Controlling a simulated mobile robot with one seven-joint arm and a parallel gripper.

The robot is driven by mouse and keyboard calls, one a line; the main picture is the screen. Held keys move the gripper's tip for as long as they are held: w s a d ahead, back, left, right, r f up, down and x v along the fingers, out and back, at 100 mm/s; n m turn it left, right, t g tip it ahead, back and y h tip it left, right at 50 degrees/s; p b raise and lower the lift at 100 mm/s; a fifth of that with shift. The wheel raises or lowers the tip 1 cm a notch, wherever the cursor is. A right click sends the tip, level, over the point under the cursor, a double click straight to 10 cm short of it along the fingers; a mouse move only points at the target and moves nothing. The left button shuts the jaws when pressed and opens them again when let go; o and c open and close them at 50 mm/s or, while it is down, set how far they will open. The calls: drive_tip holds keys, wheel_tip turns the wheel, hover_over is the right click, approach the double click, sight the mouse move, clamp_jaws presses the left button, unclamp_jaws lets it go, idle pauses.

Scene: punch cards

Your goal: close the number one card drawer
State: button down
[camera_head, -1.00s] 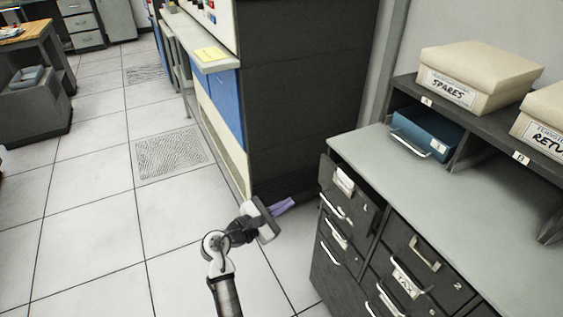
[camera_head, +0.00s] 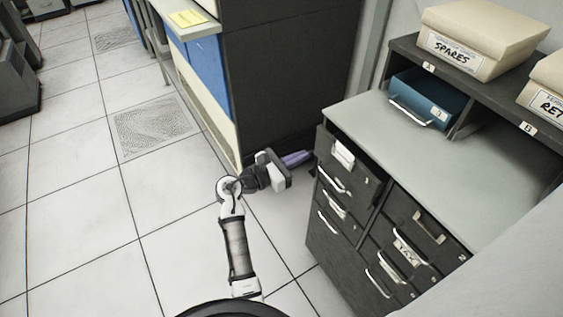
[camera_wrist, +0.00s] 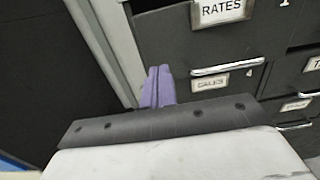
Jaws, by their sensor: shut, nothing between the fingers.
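The number one card drawer (camera_head: 348,183) is the dark top-left drawer of the cabinet. It stands partly open, with its front out from under the worktop and a dark gap behind it. In the wrist view its front (camera_wrist: 183,38) fills the upper middle, with a "RATES" label and part of a "1". My gripper (camera_head: 298,159) has purple fingers and is shut and empty. It is just left of the drawer front in the head view. In the wrist view the fingers (camera_wrist: 158,87) point towards the drawer's lower left. I cannot tell whether they touch it.
The number two drawer (camera_head: 430,228) and several lower drawers with metal handles are close by. The grey worktop (camera_head: 420,150) carries a shelf with a blue drawer (camera_head: 424,101) and cream boxes (camera_head: 480,35). A dark machine cabinet (camera_head: 285,75) stands behind my gripper. Tiled floor (camera_head: 100,230) is free at left.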

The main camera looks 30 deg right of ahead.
sight(321, 146)
drive_tip(key=shift+w+d+p, duration=0.15)
drive_tip(key=shift+d+p, duration=0.05)
drive_tip(key=shift+d, duration=0.85)
drive_tip(key=shift+w+d+p, duration=0.1)
drive_tip(key=shift+d+p, duration=0.1)
drive_tip(key=shift+d, duration=0.85)
drive_tip(key=shift+d, duration=0.1)
drive_tip(key=d+p, duration=0.1)
drive_tip(key=d, duration=0.3)
drive_tip(key=shift+w+r, duration=0.1)
drive_tip(key=shift+w, duration=0.05)
drive_tip(key=shift+r, duration=0.1)
drive_tip(key=shift+a, duration=0.1)
